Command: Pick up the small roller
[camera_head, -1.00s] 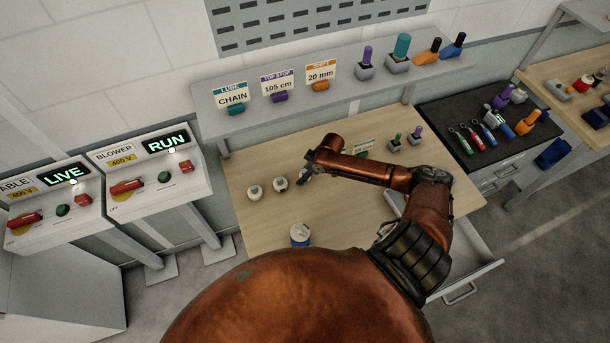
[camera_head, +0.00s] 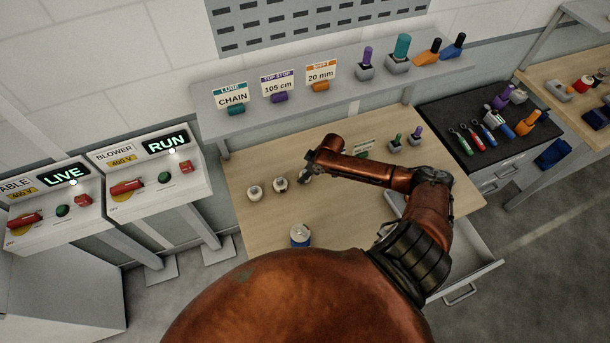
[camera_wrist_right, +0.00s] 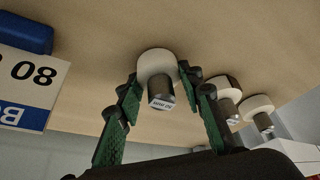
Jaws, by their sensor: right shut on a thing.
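Three white rollers with dark metal stems stand in a row on the wooden bench. The roller at the right end of the row (camera_head: 306,179) is at my right gripper (camera_head: 307,172) and is partly hidden by it in the head view. In the right wrist view, this roller (camera_wrist_right: 157,66) sits between the green fingers of my right gripper (camera_wrist_right: 160,92), which is shut on it. Its stem end has a small white label, too small to read surely. The middle roller (camera_head: 281,184) and the left roller (camera_head: 255,192) stand apart from the gripper. My left gripper is not in view.
Small green and purple-topped holders (camera_head: 404,141) stand at the right rear. A shelf (camera_head: 340,97) with signs runs behind. An open drawer (camera_head: 465,262) juts out at the right.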

